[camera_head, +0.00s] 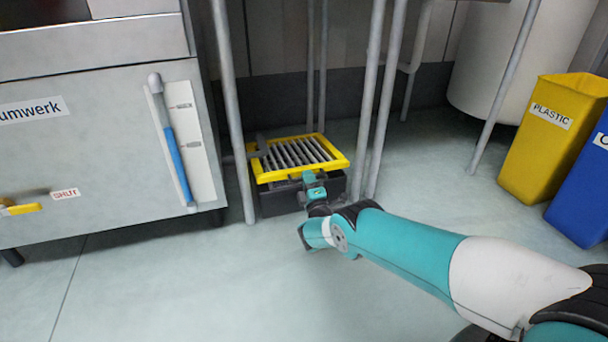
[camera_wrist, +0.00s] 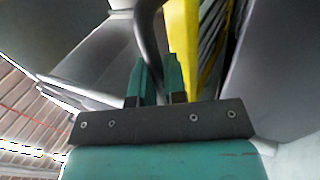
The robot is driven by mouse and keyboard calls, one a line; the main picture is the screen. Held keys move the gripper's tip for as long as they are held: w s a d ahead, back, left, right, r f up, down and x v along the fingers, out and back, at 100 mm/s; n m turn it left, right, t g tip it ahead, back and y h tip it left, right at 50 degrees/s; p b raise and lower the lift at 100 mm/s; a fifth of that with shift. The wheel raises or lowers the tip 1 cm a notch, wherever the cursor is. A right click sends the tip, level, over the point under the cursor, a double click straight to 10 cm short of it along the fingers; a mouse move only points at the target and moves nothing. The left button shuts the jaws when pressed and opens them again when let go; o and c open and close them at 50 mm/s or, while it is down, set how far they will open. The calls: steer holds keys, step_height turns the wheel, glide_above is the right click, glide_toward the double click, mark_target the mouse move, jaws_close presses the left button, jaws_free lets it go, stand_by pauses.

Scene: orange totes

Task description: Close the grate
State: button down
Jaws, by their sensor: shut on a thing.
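The grate (camera_head: 300,155) has a yellow frame with grey bars. It lies nearly level over a dark box (camera_head: 275,201) on the floor, between metal legs. I cannot tell whether it rests flush on the box. My gripper (camera_head: 312,181) is at the grate's front edge. In the wrist view, my gripper (camera_wrist: 156,80) has its two fingers closed around a dark curved bar (camera_wrist: 148,35), beside the yellow frame (camera_wrist: 184,45). The gripper hides part of the front edge and box in the head view.
Metal legs (camera_head: 233,110) stand close to the left and right of the box. A grey cabinet (camera_head: 100,150) is at the left. A yellow bin (camera_head: 550,140) and a blue bin (camera_head: 585,195) stand at the right.

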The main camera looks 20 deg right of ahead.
steer(key=shift+w+d+r, duration=0.1)
steer(key=shift+w+d, duration=0.05)
steer(key=shift+d, duration=0.15)
steer(key=c, duration=1.3)
jaws_free()
steer(key=shift+o, duration=0.5)
steer(key=shift+a, duration=0.15)
steer(key=p+v, duration=0.6)
steer(key=v, duration=0.6)
